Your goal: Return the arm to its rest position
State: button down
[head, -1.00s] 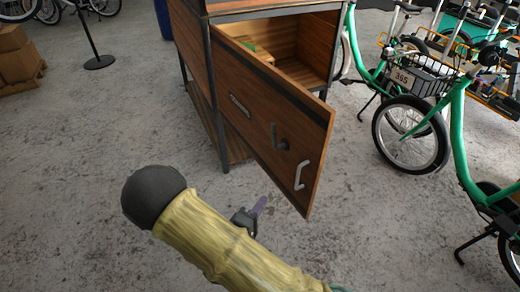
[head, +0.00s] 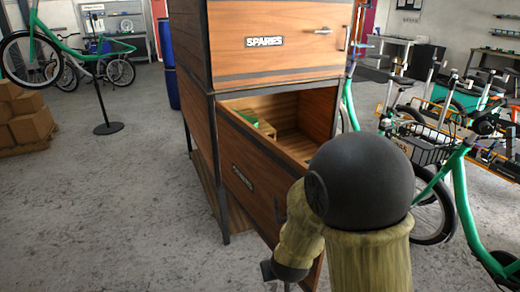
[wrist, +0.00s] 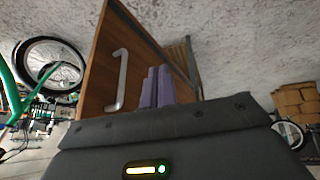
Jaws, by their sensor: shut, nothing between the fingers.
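My arm is raised in front of the spares cabinet (head: 200,45), and its dark rounded joint and yellowish links cover the right part of the open lower drawer (head: 235,165) in the head view. My gripper (wrist: 157,86) shows in the wrist view with its two purple fingers together and nothing between them. Behind the fingers is the wooden drawer front (wrist: 103,72) with its metal handle (wrist: 119,80); the fingers look apart from the handle. In the head view the fingers are hidden or out of frame.
A small box with something green (head: 256,122) lies in the drawer. Green cargo bikes (head: 455,190) stand close on the right. A stack of cardboard boxes (head: 28,118) and a bike on a stand (head: 105,100) are at the left. The floor (head: 110,215) at front left is clear.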

jog(key=s+d+r+m+g+p, duration=0.1)
jog(key=s+d+r+m+g, duration=0.25)
jog(key=s+d+r, duration=0.55)
jog(key=w+p+v, duration=0.2)
jog(key=p+v, duration=1.4)
jog(key=p, duration=0.2)
jog(key=shift+w+d+r+n, duration=0.15)
jog(key=shift+w+r+n, duration=0.15)
jog(key=shift+r, duration=0.3)
jog(key=shift+w, duration=0.15)
jog(key=shift+d, duration=0.1)
jog(key=shift+s, duration=0.25)
